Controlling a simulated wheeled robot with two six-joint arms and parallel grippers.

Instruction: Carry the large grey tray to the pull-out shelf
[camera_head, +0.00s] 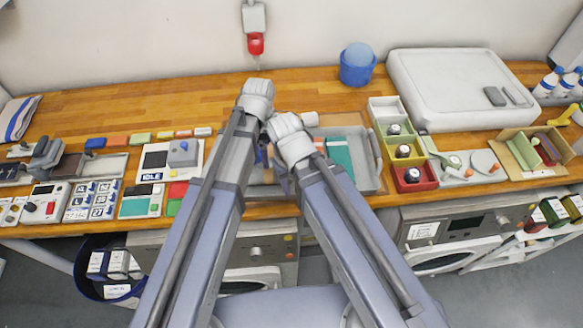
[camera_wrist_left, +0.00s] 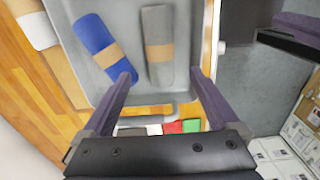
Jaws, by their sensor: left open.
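The large grey tray (camera_head: 368,184) lies on the wooden counter, partly hidden behind my arms. A teal folded item (camera_head: 340,155) lies in it. In the left wrist view the tray (camera_wrist_left: 185,14) holds a blue roll (camera_wrist_left: 103,45) and a grey roll (camera_wrist_left: 158,45), each with a tan band. My left gripper (camera_wrist_left: 161,77) is open over the tray's near end, its fingers spread above the end handle (camera_wrist_left: 150,110). The fingers are not closed on it. My right gripper is mostly hidden in the head view, and its jaws cannot be made out. I cannot identify the pull-out shelf.
Left of the tray stand a device marked IDLE (camera_head: 168,160) and several small panels. Right of it are coloured bins (camera_head: 412,178) and a large white case (camera_head: 460,85). A blue tub (camera_head: 357,68) stands behind. Machines (camera_head: 450,238) stand below the counter.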

